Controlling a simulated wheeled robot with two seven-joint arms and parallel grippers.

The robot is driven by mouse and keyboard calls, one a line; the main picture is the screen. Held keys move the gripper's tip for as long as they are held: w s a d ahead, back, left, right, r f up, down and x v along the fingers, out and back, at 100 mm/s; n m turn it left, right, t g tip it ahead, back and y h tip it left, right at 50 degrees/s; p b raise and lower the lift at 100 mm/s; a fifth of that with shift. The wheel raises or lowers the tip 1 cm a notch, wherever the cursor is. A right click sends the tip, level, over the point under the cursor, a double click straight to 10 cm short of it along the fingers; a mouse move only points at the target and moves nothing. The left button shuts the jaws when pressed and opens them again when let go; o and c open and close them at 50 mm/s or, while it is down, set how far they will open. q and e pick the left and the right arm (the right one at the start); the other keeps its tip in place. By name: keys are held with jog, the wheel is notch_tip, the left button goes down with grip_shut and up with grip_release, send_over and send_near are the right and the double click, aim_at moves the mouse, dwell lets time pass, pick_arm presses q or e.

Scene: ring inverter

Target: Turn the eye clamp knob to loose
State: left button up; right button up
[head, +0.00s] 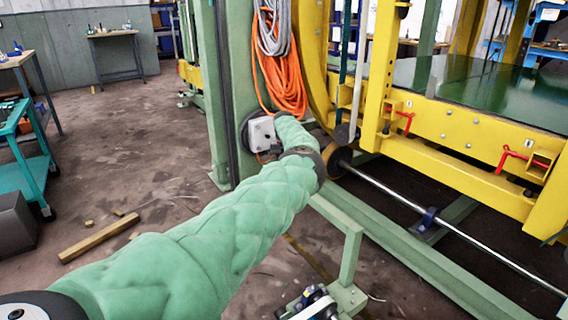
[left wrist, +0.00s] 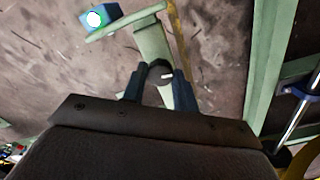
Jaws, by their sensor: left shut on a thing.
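In the left wrist view my left gripper (left wrist: 159,78) has its two dark fingers on either side of a small dark round knob (left wrist: 160,69) with a short white mark, which I take as the eye clamp knob. The gripper is shut on it. The knob sits at the end of a green bar (left wrist: 154,42). The white mark points to the right in that view. In the head view my left arm's green sleeve crosses the middle; I cannot make out the fingers or the knob there. My right gripper is not in view.
A yellow frame (head: 470,135) with a steel rod (head: 440,225) below stands at the right. Orange cable (head: 287,80) hangs on the green column (head: 231,60). A wooden beam (head: 98,238) lies on the floor at left, near a teal cart (head: 35,170). The floor beyond is mostly clear.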

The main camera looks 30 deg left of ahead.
pick_arm(q)
jog(key=n, duration=0.3)
jog(key=shift+n, duration=2.1)
jog(key=o, duration=1)
jog(key=shift+r+p, duration=1.05)
jog(key=shift+r, duration=2.8)
